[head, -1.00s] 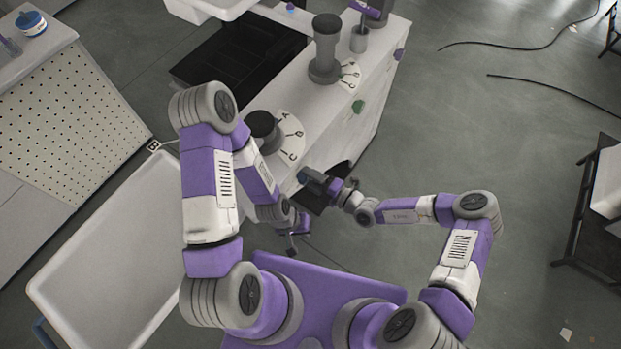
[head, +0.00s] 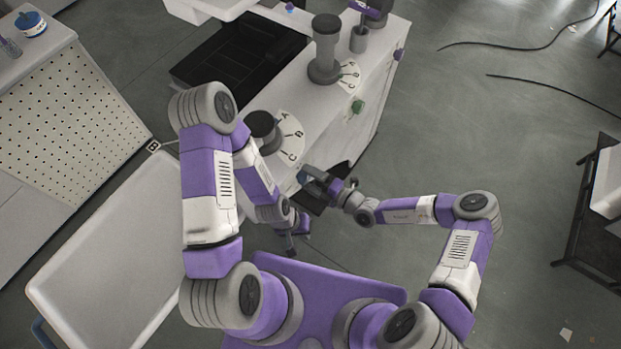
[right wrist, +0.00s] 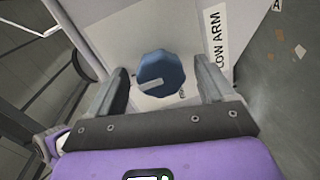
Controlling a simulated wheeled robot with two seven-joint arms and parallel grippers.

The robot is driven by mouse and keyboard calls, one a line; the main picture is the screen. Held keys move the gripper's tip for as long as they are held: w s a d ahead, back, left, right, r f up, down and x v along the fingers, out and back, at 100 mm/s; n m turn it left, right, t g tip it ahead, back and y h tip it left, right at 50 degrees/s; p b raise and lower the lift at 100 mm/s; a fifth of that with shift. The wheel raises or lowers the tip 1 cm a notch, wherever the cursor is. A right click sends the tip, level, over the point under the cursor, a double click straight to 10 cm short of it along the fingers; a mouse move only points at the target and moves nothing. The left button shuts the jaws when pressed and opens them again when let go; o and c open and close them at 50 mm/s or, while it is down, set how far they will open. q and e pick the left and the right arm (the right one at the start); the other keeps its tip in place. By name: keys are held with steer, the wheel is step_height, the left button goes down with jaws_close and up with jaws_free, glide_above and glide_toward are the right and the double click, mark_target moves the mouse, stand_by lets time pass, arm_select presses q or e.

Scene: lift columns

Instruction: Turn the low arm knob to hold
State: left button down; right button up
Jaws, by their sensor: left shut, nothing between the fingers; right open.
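The low arm knob is a faceted blue knob (right wrist: 160,72) with a pale pointer mark toward its lower left. It sits on a white panel beside the printed label LOW ARM (right wrist: 216,38). My right gripper (right wrist: 161,70) is open, with one finger on each side of the knob; whether they touch it I cannot tell. In the head view my right gripper (head: 318,181) is at the front face of the white cabinet, with a bit of blue at its tip. My left gripper (head: 291,246) is shut and empty, low and left of the right one.
The white cabinet (head: 345,120) bears two dark columns with lettered dials (head: 290,133). A white tray (head: 110,250) stands at the left. Open floor lies to the right.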

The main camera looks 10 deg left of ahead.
steer(key=shift+d, duration=0.1)
steer(key=v, duration=0.7)
steer(key=shift+d+p, duration=0.15)
steer(key=shift+p, duration=0.15)
steer(key=shift+s, duration=0.1)
steer(key=s+d+f+n+g+h, duration=0.2)
steer(key=s+n+g, duration=0.1)
steer(key=s+n, duration=0.3)
steer(key=s+d+f+n+g+h, duration=0.2)
steer(key=s+n+g+h, duration=0.1)
steer(key=n, duration=0.6)
steer(key=s+d+f+n+g+h, duration=0.1)
steer(key=s+d+n+g+h, duration=0.15)
steer(key=s+n, duration=0.35)
steer(key=w+d+n+t+h, duration=0.1)
steer(key=d+n+t+h, duration=0.2)
steer(key=n, duration=1.5)
steer(key=d+h, duration=0.1)
steer(key=d, duration=0.3)
steer(key=shift+w+d, duration=0.35)
steer(key=shift+w, duration=0.05)
